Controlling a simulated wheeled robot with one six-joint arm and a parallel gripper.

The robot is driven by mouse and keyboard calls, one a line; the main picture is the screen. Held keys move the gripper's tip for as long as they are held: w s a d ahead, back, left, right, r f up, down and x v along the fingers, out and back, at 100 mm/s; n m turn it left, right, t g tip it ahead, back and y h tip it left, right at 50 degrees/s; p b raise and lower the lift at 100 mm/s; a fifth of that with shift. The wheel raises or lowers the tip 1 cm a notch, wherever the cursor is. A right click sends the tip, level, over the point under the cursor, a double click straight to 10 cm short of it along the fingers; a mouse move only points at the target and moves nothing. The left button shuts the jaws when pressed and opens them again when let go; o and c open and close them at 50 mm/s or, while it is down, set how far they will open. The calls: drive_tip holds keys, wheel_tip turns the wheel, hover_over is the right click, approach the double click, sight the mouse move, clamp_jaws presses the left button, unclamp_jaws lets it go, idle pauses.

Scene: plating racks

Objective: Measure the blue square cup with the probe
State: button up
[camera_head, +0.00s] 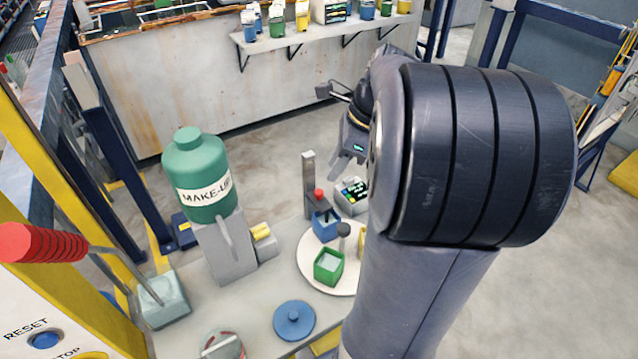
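The blue square cup (326,228) stands on a round white plate (308,262) on the grey table. A dark upright piece shows at the cup; I cannot tell whether it is in it or behind it. A small meter (352,193) with a dark, coloured display stands behind the cup, partly covered by my arm. No probe can be made out for certain. My gripper (347,170) hangs above and behind the meter, fingers pointing down and seemingly apart, with nothing visible between them. My arm hides part of it.
A green square cup (329,267) is at the plate's front. A grey post (308,180) and red knob (319,195) stand behind the blue cup. A green make-up jug (197,165) on a grey stand is left. A blue round lid (294,320) lies in front.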

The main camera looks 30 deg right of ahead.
sight(319, 191)
drive_tip(key=x, duration=0.7)
drive_tip(key=shift+w+a+f, duration=0.1)
drive_tip(key=shift+f, duration=0.25)
drive_tip(key=shift+c, duration=0.2)
clamp_jaws()
